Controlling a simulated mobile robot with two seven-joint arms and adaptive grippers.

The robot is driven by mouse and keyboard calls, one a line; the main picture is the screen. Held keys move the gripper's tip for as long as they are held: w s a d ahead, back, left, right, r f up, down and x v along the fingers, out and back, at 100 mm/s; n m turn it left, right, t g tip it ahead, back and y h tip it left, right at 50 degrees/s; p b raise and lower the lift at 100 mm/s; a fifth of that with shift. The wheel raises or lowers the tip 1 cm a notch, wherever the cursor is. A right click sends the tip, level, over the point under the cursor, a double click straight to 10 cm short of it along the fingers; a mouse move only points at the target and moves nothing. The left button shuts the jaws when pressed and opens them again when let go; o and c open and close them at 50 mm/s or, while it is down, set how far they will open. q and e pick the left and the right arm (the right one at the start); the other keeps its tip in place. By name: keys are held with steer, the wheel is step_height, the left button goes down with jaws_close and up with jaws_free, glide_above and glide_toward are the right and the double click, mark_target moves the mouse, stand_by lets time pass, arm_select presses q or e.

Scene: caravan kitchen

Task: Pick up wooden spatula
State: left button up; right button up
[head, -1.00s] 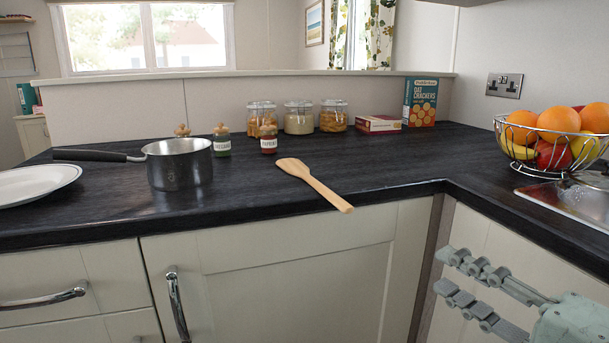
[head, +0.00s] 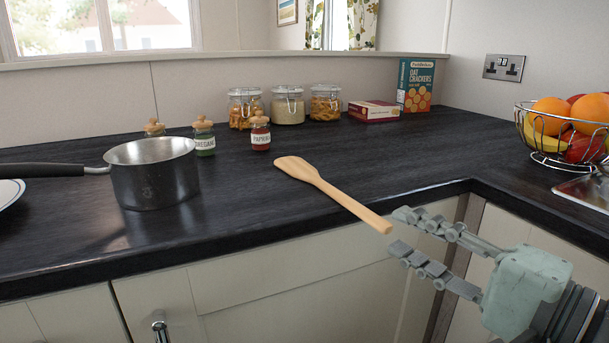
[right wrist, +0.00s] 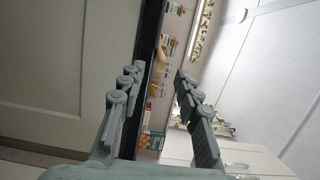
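The wooden spatula (head: 333,193) lies on the dark countertop (head: 270,215), its handle end sticking out over the front edge. My right gripper (head: 397,232) is open and empty, in front of the counter edge, with its fingertips close to the handle end. I cannot tell whether they touch it. In the right wrist view the open fingers (right wrist: 152,82) point toward the counter edge, and the spatula (right wrist: 161,62) shows small between them. My left gripper is in neither view.
A dark pot (head: 153,172) stands left of the spatula. Behind are spice jars (head: 260,132), glass jars (head: 287,104) and cracker boxes (head: 414,86). A fruit basket (head: 570,130) stands by the sink at right. The counter around the spatula is clear.

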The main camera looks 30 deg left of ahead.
mark_target(369, 211)
steer(key=x, duration=0.7)
steer(key=shift+a, duration=0.25)
steer(key=shift+c, duration=0.6)
jaws_close()
